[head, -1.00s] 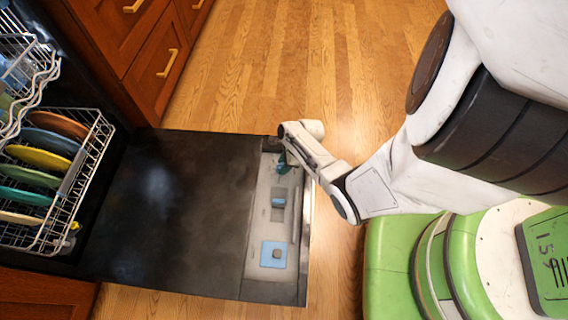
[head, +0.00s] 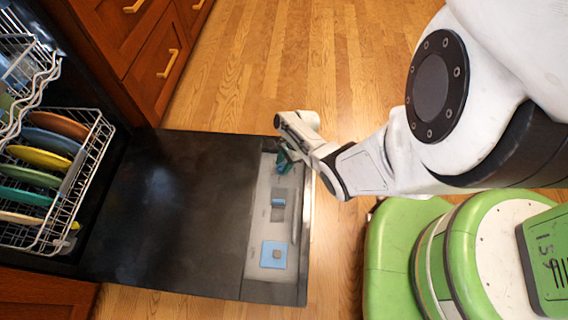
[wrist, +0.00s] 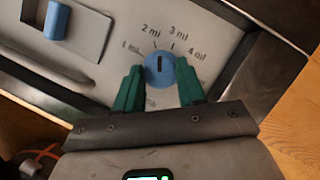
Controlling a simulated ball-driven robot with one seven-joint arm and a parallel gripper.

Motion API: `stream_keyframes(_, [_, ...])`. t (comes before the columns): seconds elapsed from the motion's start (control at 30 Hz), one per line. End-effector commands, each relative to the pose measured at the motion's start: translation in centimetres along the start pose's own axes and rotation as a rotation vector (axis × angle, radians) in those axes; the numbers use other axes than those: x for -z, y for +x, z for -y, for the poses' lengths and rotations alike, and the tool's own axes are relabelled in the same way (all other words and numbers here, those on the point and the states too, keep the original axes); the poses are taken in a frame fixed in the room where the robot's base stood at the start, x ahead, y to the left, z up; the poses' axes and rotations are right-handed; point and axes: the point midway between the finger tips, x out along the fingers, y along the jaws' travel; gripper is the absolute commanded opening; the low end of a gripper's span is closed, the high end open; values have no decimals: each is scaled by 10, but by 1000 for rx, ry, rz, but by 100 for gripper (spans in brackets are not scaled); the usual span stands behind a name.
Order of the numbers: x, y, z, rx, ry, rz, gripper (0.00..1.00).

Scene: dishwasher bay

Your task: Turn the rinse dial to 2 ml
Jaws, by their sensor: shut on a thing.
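The round blue rinse dial (wrist: 161,74) shows in the wrist view on the pale panel, with 1 ml to 4 ml printed around its upper side. Its dark pointer line points almost straight up in the picture. It lies between the 2 ml and 3 ml marks, closer to 2 ml. My gripper (wrist: 160,66) has its green fingers on either side of the dial and is shut on it. In the head view my gripper (head: 284,161) is at the far end of the panel; the dial is hidden there.
The dishwasher door (head: 175,215) lies open and flat. Its panel also bears a blue latch (head: 278,202) in a recess and a light-blue square (head: 273,255) with a grey knob. A rack (head: 95,150) of plates stands at the left. Wooden floor is clear beyond.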

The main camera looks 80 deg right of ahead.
Motion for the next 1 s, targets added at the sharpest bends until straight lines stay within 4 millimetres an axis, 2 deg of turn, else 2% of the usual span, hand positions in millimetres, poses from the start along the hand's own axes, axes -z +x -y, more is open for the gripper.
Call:
stream_keyframes(0.4, [0, 1, 1, -85, -202, 0, 9])
stream_keyframes(0.97, [0, 1, 1, -98, -235, 0, 9])
stream_keyframes(1.0, [0, 1, 1, -98, -234, 0, 40])
